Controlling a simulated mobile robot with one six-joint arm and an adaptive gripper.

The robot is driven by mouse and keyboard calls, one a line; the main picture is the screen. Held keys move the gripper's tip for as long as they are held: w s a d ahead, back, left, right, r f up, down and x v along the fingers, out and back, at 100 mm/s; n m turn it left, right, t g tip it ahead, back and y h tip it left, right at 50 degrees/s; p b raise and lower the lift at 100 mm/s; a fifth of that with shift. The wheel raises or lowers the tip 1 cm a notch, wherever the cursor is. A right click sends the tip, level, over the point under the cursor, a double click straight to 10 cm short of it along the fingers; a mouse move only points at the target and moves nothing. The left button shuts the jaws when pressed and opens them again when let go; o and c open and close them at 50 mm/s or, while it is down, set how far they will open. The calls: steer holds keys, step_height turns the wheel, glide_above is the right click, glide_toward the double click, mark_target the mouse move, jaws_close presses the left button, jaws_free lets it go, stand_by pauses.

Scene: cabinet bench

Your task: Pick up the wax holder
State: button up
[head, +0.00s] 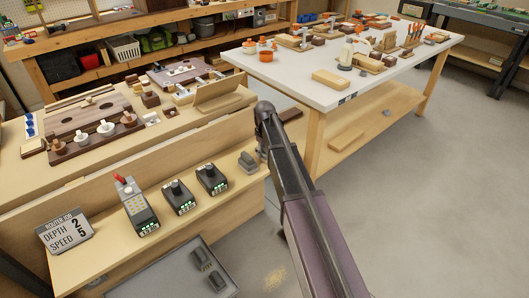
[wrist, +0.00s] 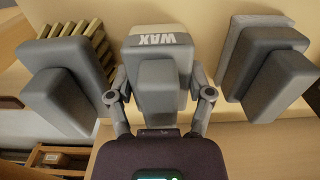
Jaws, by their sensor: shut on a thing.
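The wax holder (wrist: 160,58) is a grey block with a pale band marked WAX across its top, in the middle of the wrist view. My gripper (wrist: 161,94) has one finger on each side of its grey body and is shut on it. The lettering appears upside down in this view. The underside of the holder is hidden, so I cannot tell whether it still touches the surface. In the head view my dark arm stretches over the bench, and my gripper and the wax holder cannot be made out there.
A grey block with wooden slats (wrist: 64,78) stands close on the left, and another grey block (wrist: 268,68) on the right. In the head view, battery chargers (head: 180,197) and a router sign (head: 64,232) line the lower shelf. A white-topped table (head: 310,75) stands beyond.

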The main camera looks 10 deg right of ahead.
steer(key=shift+r+p, duration=1.55)
steer(key=shift+r, duration=0.15)
steer(key=s+r+p, duration=0.1)
steer(key=s, duration=1.5)
steer(key=shift+d+r, duration=0.15)
steer(key=shift+d, duration=0.05)
steer(key=o, duration=0.7)
steer(key=c, duration=0.5)
steer(key=shift+o, duration=0.2)
